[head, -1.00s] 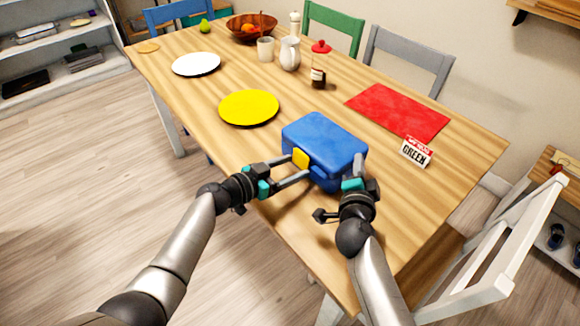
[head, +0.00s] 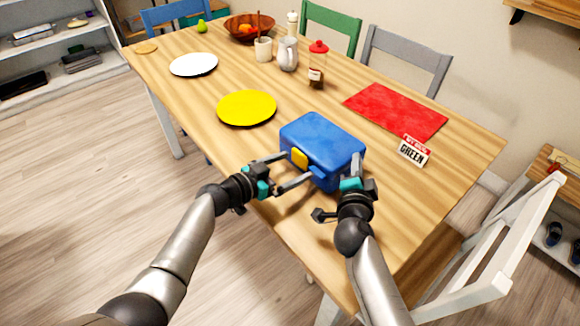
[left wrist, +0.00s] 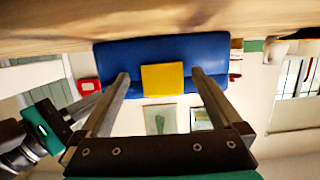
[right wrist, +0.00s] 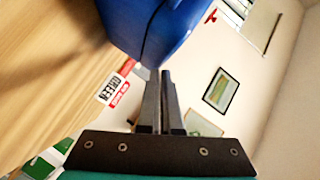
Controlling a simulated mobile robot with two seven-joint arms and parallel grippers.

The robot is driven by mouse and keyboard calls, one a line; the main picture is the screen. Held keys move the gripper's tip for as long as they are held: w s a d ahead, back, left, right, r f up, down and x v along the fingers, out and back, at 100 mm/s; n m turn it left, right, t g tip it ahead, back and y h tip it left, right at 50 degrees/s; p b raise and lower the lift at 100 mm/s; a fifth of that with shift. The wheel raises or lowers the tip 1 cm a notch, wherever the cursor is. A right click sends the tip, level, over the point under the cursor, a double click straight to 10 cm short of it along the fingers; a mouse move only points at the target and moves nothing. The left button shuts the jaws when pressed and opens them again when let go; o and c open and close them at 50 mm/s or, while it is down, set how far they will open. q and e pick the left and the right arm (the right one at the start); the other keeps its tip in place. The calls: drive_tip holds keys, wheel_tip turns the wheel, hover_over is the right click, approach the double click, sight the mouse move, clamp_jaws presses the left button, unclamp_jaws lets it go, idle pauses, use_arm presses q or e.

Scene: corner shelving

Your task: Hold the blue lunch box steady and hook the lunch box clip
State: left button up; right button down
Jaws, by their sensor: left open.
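The blue lunch box (head: 325,140) stands closed near the table's front edge, with a blue handle on its front. Its yellow clip (head: 299,158) is on the front face and looks flat against it; whether it is hooked I cannot tell. My left gripper (head: 298,167) is open in front of the box. In the left wrist view its fingers lie either side of the clip (left wrist: 163,79), with nothing held. My right gripper (head: 357,160) is at the box's right end. In the right wrist view its fingers (right wrist: 160,75) are together, tips close to the box (right wrist: 150,30); contact is unclear.
A yellow plate (head: 247,107) lies left of the box and a red mat (head: 395,111) right of it. A small sign (head: 412,152) stands on the right. A bottle (head: 317,65) and pitcher (head: 288,54) stand further back. A white chair (head: 500,240) is at the right.

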use_arm(q)
drive_tip(key=shift+a, duration=0.1)
use_arm(e)
drive_tip(key=shift+s+f, duration=0.3)
drive_tip(key=shift+f, duration=0.5)
use_arm(q)
drive_tip(key=shift+s+a, duration=0.4)
drive_tip(key=shift+a, duration=0.05)
drive_tip(key=v, duration=1)
drive_tip(key=shift+s+a+r, duration=0.15)
drive_tip(key=shift+s+r, duration=0.1)
drive_tip(key=shift+s, duration=0.1)
use_arm(e)
drive_tip(key=c, duration=1)
unclamp_jaws()
drive_tip(key=shift+w, duration=0.1)
